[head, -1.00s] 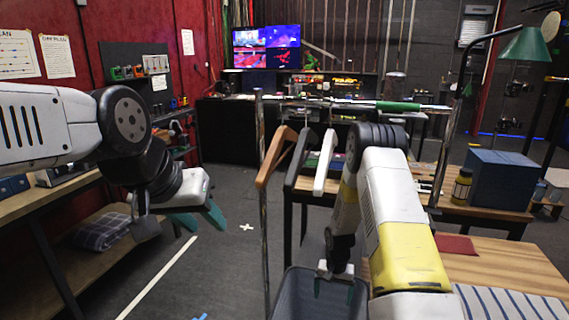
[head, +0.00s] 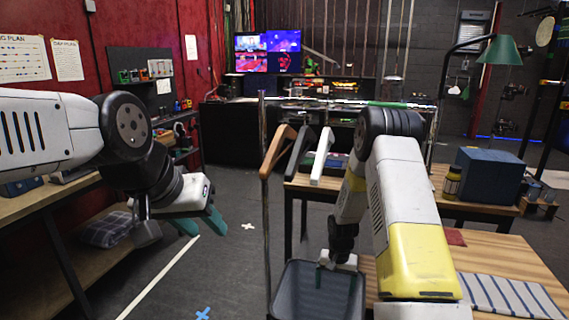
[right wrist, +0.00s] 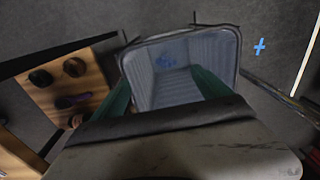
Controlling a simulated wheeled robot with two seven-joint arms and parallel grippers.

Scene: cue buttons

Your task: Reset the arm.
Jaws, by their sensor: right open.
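My right arm reaches down in the middle of the head view. Its gripper (head: 335,280) points down over a grey bin (head: 283,300), open with its green fingers apart. In the right wrist view the bin (right wrist: 232,45) shows between the two green fingers, and nothing is held. A blue mark lies on the bin's floor. My left gripper (head: 198,223) hangs at the left over the floor, its green fingers apart and empty.
A wooden table (head: 500,255) with a striped cloth (head: 505,293) and a red cloth stands at the right. Behind it are a blue box (head: 488,175), a bottle (head: 451,184) and a green lamp (head: 502,50). Hangers (head: 322,155) hang near my right arm. Open floor lies at the centre left.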

